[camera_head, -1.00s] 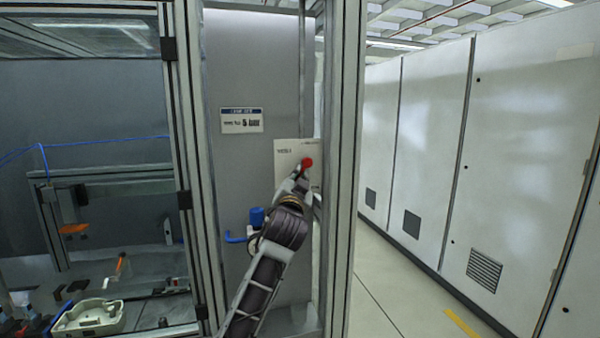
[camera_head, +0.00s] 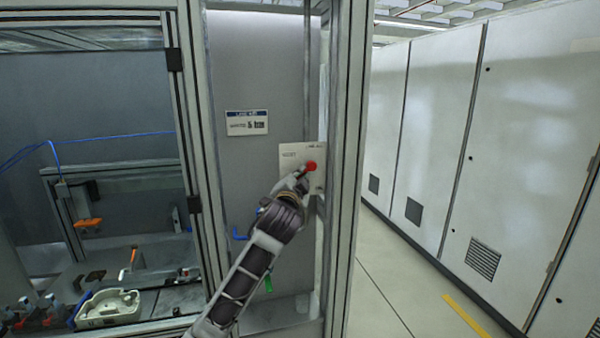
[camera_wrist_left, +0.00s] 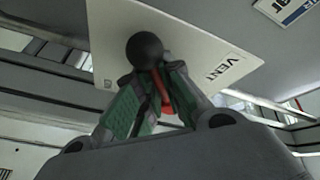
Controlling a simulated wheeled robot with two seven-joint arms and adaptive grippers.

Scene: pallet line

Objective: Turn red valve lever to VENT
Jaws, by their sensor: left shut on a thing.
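A white plate (camera_head: 290,160) is on the grey panel inside the frame; a red round part (camera_head: 311,166) shows on it in the head view. In the left wrist view the plate (camera_wrist_left: 190,40) carries the printed word VENT (camera_wrist_left: 222,70) to the right of a black ball knob (camera_wrist_left: 145,50). My left gripper (camera_head: 299,180) is at the plate. In its wrist view its two fingers (camera_wrist_left: 152,98) close around the red lever (camera_wrist_left: 164,98), just below the knob. The fingers hide part of the lever, so its exact angle is unclear. My right gripper is not in view.
A label sign (camera_head: 246,122) is on the panel above left of the plate. A frame post (camera_head: 346,170) stands close to the right of the plate. Tall white cabinets (camera_head: 440,140) stand right, beyond clear floor.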

